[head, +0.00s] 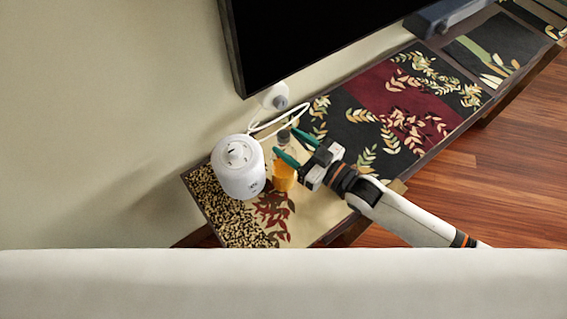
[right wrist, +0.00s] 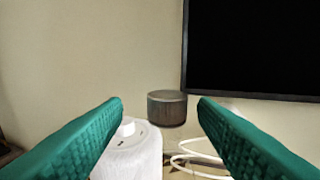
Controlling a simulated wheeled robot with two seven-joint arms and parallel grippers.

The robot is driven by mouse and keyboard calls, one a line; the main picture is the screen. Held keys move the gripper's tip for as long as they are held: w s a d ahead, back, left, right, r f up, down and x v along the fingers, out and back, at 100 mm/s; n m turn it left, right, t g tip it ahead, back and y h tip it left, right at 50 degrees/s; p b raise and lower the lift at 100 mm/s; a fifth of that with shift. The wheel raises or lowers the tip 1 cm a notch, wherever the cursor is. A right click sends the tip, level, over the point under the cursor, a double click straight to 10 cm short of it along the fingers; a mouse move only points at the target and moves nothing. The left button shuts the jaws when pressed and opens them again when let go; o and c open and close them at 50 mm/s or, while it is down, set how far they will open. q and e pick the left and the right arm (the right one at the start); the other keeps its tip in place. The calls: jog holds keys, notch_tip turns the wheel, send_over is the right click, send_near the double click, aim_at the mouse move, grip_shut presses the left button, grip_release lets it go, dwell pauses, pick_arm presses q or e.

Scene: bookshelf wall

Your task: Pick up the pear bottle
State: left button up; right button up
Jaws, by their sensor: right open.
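The pear bottle (head: 283,178) stands upright on the near-left end of the low bench, with orange-yellow contents and a dark cap. In the right wrist view its dark cap (right wrist: 167,110) shows between and beyond the two fingers; the body below is hard to make out. My right gripper (head: 286,141) is open, its green fingers pointing left at the bottle's upper part. In the head view the fingertips lie on either side of the cap; I cannot tell whether they touch it. My left gripper is not in view.
A white rounded appliance (head: 238,172) stands close to the bottle's left; it also shows in the right wrist view (right wrist: 130,158). A white cable (head: 262,127) runs behind the bottle. A black screen (head: 310,40) hangs above the patterned bench (head: 325,205).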

aim_at(279, 131)
jog(key=x, duration=0.1)
jog(key=p+x, duration=0.1)
jog(key=x, duration=0.2)
jog(key=shift+w+r+p, duration=0.35)
jog(key=shift+w+p, duration=0.05)
jog(key=shift+w, duration=0.05)
jog(key=shift+w+a+f, duration=0.1)
jog(key=shift+a, duration=0.15)
jog(key=shift+d, duration=0.1)
jog(key=shift+c, duration=0.6)
grip_shut()
